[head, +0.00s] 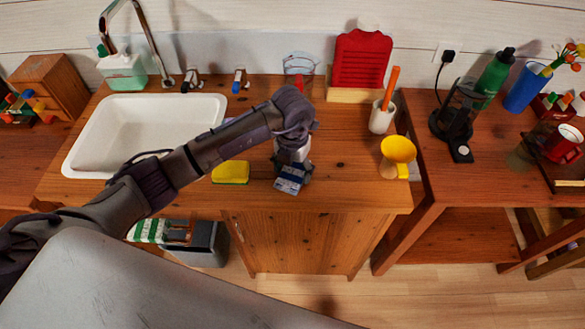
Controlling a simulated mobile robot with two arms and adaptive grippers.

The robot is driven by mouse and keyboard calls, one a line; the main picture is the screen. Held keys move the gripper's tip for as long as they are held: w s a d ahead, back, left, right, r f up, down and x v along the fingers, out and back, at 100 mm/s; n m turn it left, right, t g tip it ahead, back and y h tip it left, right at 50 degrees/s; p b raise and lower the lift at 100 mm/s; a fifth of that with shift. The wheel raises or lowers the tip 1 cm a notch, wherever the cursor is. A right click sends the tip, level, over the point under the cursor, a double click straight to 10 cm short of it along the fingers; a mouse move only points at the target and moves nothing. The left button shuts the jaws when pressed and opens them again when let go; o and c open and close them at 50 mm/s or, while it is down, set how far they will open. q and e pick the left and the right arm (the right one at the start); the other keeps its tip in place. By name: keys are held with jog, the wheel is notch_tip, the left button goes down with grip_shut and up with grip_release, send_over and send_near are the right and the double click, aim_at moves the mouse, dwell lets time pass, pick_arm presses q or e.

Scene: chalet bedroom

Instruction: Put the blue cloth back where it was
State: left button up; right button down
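My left gripper (291,170) reaches in from the left and points down over the front part of the wooden counter. A small blue and white patterned piece, apparently the blue cloth (289,185), shows right at its fingertips, near the counter's front edge. The fingers are too small and too covered to tell whether they are shut on the cloth. I cannot tell whether the cloth touches the counter. My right gripper is not in view.
A yellow sponge (231,172) lies left of the gripper, beside the white sink (145,135). A glass (299,72) stands behind. At right are a white utensil cup (381,117), a yellow funnel (397,155) and a red board (361,58). Counter right of the gripper is clear.

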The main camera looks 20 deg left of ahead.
aim_at(292, 171)
pick_arm(q)
jog(key=shift+o, duration=1.1)
jog(key=shift+r, duration=0.1)
jog(key=shift+r, duration=0.25)
notch_tip(292, 171, up, 12)
jog(key=b, duration=0.2)
jog(key=shift+f, duration=0.15)
